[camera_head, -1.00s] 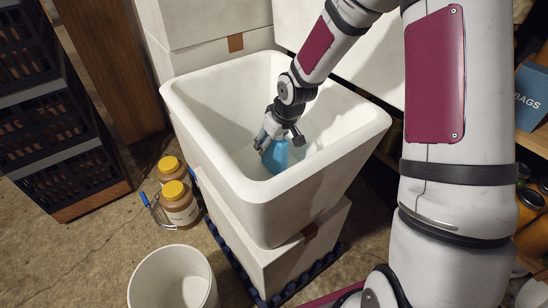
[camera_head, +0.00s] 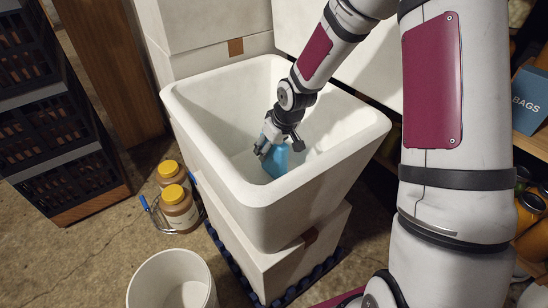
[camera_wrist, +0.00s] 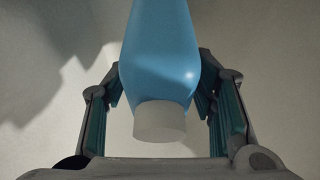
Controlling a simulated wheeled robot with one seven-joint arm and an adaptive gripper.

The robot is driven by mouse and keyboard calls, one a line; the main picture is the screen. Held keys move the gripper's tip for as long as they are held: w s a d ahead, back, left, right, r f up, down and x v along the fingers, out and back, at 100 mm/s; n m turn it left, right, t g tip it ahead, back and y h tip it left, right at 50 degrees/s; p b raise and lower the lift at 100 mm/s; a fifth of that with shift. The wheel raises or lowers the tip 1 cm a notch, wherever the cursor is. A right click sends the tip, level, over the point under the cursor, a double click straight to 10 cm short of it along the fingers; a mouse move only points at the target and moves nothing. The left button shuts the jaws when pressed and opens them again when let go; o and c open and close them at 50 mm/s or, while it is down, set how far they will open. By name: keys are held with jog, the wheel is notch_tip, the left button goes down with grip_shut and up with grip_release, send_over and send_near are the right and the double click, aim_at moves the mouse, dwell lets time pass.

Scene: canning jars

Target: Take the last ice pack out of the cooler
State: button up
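The blue ice pack (camera_head: 277,163), bottle-shaped with a pale cap, is inside the white cooler (camera_head: 222,159). My gripper (camera_head: 271,147) reaches down into the cooler at the pack. In the wrist view the pack (camera_wrist: 160,52) stands between my two fingers (camera_wrist: 160,92), with its white cap (camera_wrist: 159,122) toward my palm. The fingertips are close along both sides of the pack. I cannot tell whether they press on it. The gripper hides part of the pack in the head view. The rest of the cooler floor that shows is bare.
The cooler stands on another white box (camera_head: 290,262). Two yellow-lidded jars (camera_head: 178,210) in a wire carrier and a white bucket (camera_head: 145,288) stand on the floor at left. Black crates (camera_head: 50,130) are farther left. A blue box (camera_head: 530,98) sits on a shelf at right.

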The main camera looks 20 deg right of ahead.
grip_shut()
